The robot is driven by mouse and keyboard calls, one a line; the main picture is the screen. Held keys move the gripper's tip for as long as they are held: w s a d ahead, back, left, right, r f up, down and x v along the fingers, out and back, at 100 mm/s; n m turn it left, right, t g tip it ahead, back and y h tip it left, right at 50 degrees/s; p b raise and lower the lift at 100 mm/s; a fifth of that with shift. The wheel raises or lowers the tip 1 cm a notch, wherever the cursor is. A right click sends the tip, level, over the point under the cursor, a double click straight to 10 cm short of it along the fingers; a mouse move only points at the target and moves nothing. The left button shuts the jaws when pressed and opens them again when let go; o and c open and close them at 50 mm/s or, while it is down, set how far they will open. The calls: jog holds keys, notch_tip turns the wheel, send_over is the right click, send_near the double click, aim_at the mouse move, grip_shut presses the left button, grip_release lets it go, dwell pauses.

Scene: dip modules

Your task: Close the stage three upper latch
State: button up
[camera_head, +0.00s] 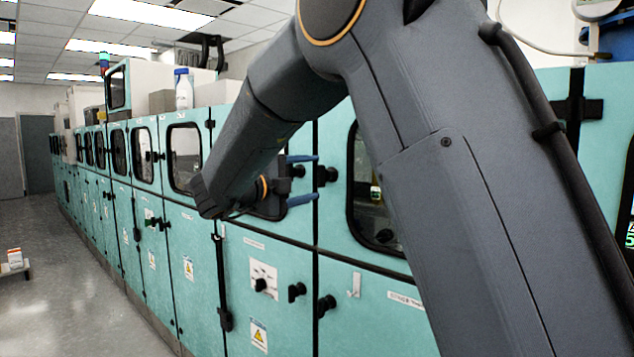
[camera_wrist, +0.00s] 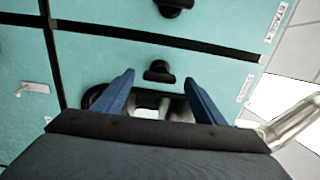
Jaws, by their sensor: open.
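My gripper (camera_head: 303,179) has two blue fingers that stand apart, pointing at the teal cabinet front beside a vertical black seam. In the wrist view my gripper (camera_wrist: 160,82) is open, and a black latch (camera_wrist: 160,70) sits just beyond and between its fingertips. No contact with it shows. This latch is on the same panel as a small blurred label (camera_wrist: 245,88). In the head view a black latch (camera_head: 298,171) shows between the fingers. A second black latch (camera_head: 326,176) sits across the seam to the right; its panel carries a "STAGE 4" label (camera_wrist: 275,20) in the wrist view.
Lower black latches (camera_head: 297,291) and (camera_head: 326,305) flank the same seam below. A dark-framed window (camera_head: 370,190) is right of it. The aisle floor (camera_head: 70,315) at left is mostly clear.

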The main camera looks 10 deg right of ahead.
jog(key=v, duration=0.3)
jog(key=shift+s+a+b, duration=0.1)
jog(key=shift+a+b, duration=0.05)
jog(key=shift+b, duration=0.2)
jog(key=w+f+n+t+y, duration=0.5)
jog(key=f+n+y, duration=0.35)
jog(key=n, duration=0.45)
jog(key=s+a+f+n+g+y, duration=0.2)
jog(key=s+f+n+y, duration=0.25)
jog(key=f, duration=0.35)
jog(key=s+d+f+n+g+y, duration=0.3)
jog(key=s+f+n+g, duration=0.5)
jog(key=s+f, duration=0.75)
jog(key=s+d+f+n+g, duration=0.1)
jog(key=s+d+f+g, duration=0.1)
jog(key=s, duration=0.6)
jog(key=s+d+f+n+g+h, duration=0.1)
jog(key=s+d+f+n+g, duration=0.1)
jog(key=s, duration=0.6)
jog(key=shift+s+d+f+g, duration=0.25)
jog(key=shift+d+f+g, duration=0.05)
jog(key=shift+f+g, duration=0.2)
